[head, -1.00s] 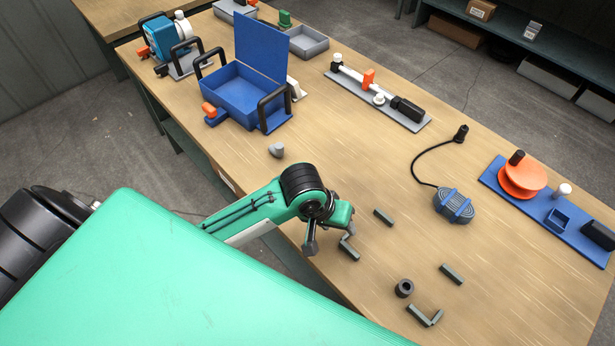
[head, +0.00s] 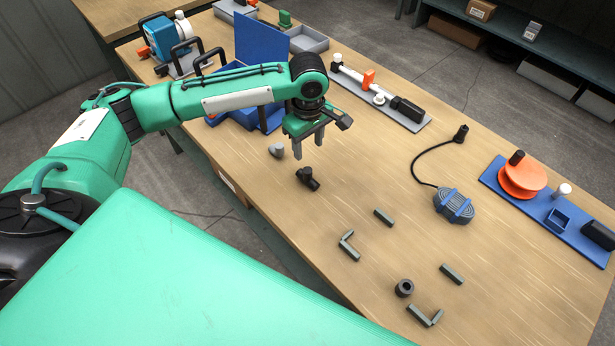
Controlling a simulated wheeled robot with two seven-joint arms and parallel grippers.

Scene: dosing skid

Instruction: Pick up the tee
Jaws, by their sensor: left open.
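A small dark tee (head: 308,179) lies on the wooden table (head: 380,170) in the head view, left of the table's middle and near its front edge. My left gripper (head: 309,147) points down with its two grey fingers apart and nothing between them. Its fingertips show just above the tee in the picture, apart from it; their exact height over the table is hard to tell. My right gripper is not in view.
A light grey fitting (head: 276,150) stands close left of the fingers. A blue open box (head: 262,42) is partly behind my arm. A corded blue-grey part (head: 454,206) lies right.

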